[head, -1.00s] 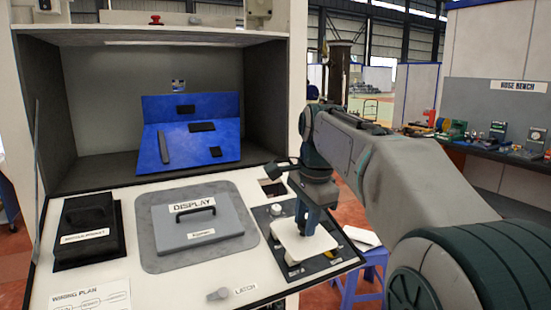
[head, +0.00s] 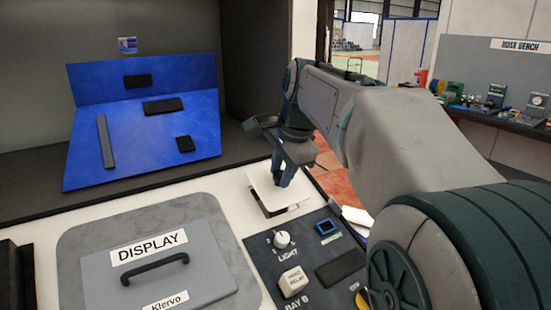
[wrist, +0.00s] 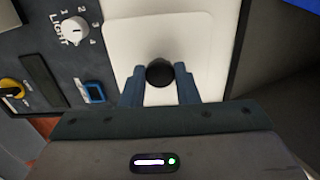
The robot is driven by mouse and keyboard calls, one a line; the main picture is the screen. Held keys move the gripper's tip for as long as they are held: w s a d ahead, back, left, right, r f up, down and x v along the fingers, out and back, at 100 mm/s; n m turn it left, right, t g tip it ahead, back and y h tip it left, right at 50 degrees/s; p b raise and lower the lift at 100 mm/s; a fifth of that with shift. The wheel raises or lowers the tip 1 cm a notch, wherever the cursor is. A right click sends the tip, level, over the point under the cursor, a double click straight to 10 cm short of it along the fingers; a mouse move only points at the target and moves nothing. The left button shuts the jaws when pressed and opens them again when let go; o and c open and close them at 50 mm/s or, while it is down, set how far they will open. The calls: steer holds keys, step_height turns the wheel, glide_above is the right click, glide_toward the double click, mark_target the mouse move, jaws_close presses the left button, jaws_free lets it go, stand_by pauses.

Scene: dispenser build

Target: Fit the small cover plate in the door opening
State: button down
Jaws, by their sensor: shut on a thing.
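The small cover plate (head: 262,190) is a white square with rounded corners. It also shows in the wrist view (wrist: 117,40), with a round black knob (wrist: 160,73) at its middle. My gripper (head: 283,182) is shut on this knob, one blue finger on each side in the wrist view (wrist: 160,88). The plate hangs over the door opening (head: 287,210), whose dark front edge shows just below it. The plate covers most of the opening in the head view and all of it in the wrist view. I cannot tell how large the gap beneath is.
A dark control panel (head: 318,245) with a LIGHT dial (head: 282,240) and switches lies in front of the plate. The grey DISPLAY cover (head: 160,270) with a handle is to the left. A blue tray (head: 140,165) with black parts stands behind in the bay.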

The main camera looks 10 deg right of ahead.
steer(key=shift+w, duration=0.1)
steer(key=shift+a+f+b, duration=0.15)
steer(key=shift+f+b, duration=0.4)
steer(key=shift+f, duration=0.1)
steer(key=shift+b+x, duration=0.5)
steer(key=shift+x, duration=0.6)
steer(key=shift+w+f, duration=0.2)
steer(key=shift+f, duration=0.1)
stand_by(1.2)
steer(key=c, duration=0.6)
jaws_free()
steer(key=shift+o, duration=0.2)
steer(key=shift+r, duration=0.1)
steer(key=shift+p+v, duration=2.15)
steer(key=shift+v, duration=0.8)
